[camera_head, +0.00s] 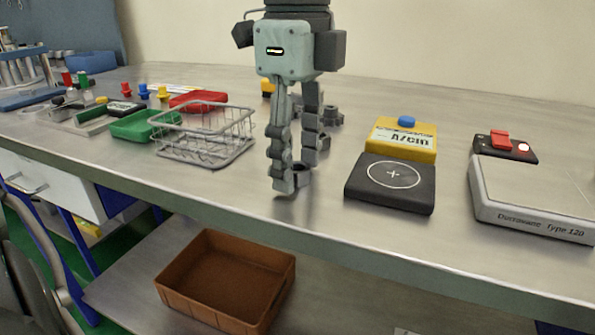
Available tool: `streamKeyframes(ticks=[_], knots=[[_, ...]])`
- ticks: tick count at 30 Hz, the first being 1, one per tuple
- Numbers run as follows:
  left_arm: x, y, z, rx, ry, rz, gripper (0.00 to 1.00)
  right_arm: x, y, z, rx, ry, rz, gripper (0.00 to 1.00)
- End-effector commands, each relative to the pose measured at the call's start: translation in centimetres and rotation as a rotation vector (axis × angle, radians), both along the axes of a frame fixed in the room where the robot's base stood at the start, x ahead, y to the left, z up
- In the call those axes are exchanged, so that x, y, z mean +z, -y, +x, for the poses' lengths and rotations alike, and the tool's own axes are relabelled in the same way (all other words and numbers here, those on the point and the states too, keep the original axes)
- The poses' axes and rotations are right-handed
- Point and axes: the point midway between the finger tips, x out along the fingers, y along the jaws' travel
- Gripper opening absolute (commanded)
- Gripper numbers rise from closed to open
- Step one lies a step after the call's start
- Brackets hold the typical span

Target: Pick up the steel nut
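My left gripper (299,172) hangs down from the top middle, its two fingers apart and pointing at the bench. A dark grey steel nut (303,174) stands on the bench at the fingertips. The near finger hides its left part, and the other finger comes down just above and behind it. I cannot tell whether either finger touches it. More grey nut-like pieces (333,117) lie farther back, just right of the fingers and partly hidden by them. My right gripper is not in view.
Right of the gripper are a black pad (390,184), a yellow box with a blue button (402,138) and a grey balance (535,194). A wire basket (204,137) and green tray (143,125) stand left. A brown bin (228,280) sits below the bench edge.

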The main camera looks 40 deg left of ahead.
Motion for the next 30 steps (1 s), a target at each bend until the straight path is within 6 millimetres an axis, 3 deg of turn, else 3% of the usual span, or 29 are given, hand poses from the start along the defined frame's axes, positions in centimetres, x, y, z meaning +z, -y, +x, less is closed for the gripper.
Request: streamKeyframes(ticks=[1,11,23,26,30], knots=[[0.0,0.0,0.0,0.000,0.000,0.000,0.39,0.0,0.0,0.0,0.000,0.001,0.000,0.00],[0.0,0.0,0.0,0.000,0.000,0.000,0.00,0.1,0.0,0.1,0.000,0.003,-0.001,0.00],[0.8,0.0,0.1,0.001,0.002,0.001,0.00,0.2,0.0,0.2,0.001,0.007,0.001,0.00],[1.8,0.0,0.1,0.000,0.003,0.003,0.00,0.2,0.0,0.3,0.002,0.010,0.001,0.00],[4.5,0.0,0.1,0.002,0.006,0.004,0.00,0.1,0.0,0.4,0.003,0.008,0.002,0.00]])
